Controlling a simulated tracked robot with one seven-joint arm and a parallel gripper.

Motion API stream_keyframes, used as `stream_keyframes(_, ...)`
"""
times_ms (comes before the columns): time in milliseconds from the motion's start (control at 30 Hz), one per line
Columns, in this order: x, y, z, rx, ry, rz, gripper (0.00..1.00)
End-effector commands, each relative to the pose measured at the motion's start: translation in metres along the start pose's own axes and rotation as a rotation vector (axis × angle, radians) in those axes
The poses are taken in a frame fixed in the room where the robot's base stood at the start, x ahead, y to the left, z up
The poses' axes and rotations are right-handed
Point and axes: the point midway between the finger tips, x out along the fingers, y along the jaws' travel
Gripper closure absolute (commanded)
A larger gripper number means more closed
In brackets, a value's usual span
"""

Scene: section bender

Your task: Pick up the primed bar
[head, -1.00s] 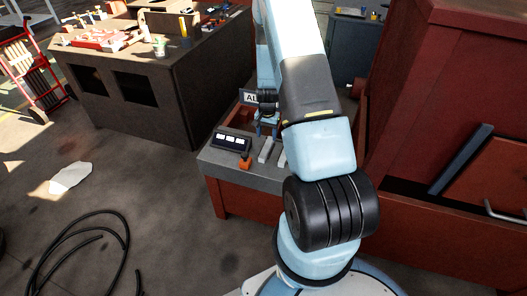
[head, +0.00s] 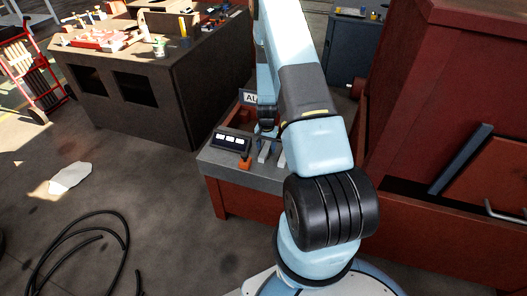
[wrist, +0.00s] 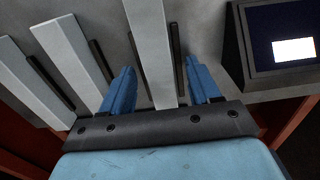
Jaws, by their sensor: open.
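Several light grey bars lie side by side on the grey bench top. One bar (wrist: 150,50) runs between my gripper's fingers in the wrist view. Two more bars (wrist: 72,50) (wrist: 30,85) lie to its left. I cannot tell by looks which bar is primed. My gripper (wrist: 163,85) is open, with one blue finger on each side of the nearest bar; I see no clear contact. In the head view my gripper (head: 273,146) is low over the bench and hides part of the bars.
A dark panel with lit displays (head: 230,141) stands left of the bars; its screen edge (wrist: 285,45) is right in the wrist view. An orange part (head: 245,163) sits at the bench's front. A red cabinet (head: 455,90) stands right. Black hose (head: 75,245) lies on the floor.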

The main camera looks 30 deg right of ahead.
Motion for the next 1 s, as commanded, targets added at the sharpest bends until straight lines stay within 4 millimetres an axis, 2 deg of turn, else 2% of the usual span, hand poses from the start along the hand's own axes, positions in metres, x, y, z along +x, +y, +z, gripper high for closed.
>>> stream_keyframes(100, -0.0002, -0.0001, 0.0000, 0.000, 0.000, 0.000, 0.39)
stream_keyframes(733, -0.0003, -0.0002, 0.0002, -0.001, 0.000, 0.000, 1.00)
stream_keyframes(1000, -0.0005, -0.0003, 0.0000, -0.001, 0.000, 0.000, 1.00)
